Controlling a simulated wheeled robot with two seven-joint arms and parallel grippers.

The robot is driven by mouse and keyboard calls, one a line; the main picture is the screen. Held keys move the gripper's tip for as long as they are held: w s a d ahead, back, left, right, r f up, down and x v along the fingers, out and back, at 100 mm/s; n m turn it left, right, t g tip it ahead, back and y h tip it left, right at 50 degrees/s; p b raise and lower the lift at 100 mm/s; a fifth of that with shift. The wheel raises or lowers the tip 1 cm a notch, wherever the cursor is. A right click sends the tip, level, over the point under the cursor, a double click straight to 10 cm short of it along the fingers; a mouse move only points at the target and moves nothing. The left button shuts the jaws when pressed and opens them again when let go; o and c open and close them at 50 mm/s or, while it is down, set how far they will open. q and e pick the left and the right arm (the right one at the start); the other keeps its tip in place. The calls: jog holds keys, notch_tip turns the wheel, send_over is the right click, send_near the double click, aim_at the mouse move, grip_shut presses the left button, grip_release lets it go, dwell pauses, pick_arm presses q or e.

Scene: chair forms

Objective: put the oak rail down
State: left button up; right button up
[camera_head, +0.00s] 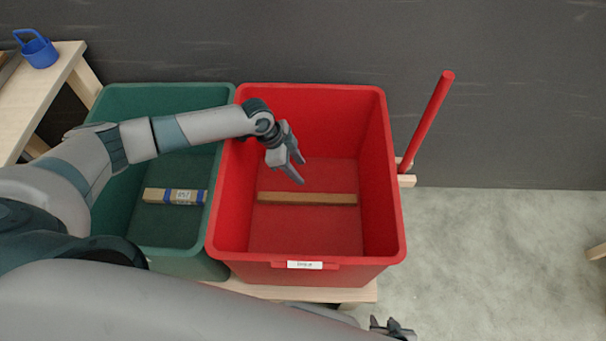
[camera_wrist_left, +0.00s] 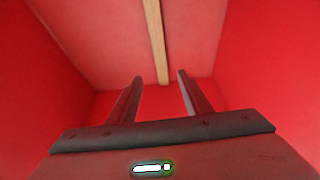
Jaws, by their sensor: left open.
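The oak rail (camera_head: 307,198) is a plain brown wooden bar lying flat on the floor of the red bin (camera_head: 318,262). It also shows in the left wrist view (camera_wrist_left: 155,40), beyond my fingertips. My left gripper (camera_head: 299,169) is inside the red bin's upper opening, above and behind the rail, with its fingers apart and nothing between them. In the left wrist view my left gripper (camera_wrist_left: 158,80) is open and apart from the rail. My right gripper (camera_head: 392,328) shows only partly at the bottom edge, outside the bin; its fingers are too unclear to judge.
A green bin (camera_head: 168,225) stands left of the red one and holds a wooden bar (camera_head: 175,196) with blue bands and a label. A red pole (camera_head: 428,120) stands right of the red bin.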

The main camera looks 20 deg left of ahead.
pick_arm(q)
jog(key=v, duration=0.6)
jog(key=shift+r, duration=0.15)
dwell(0.4)
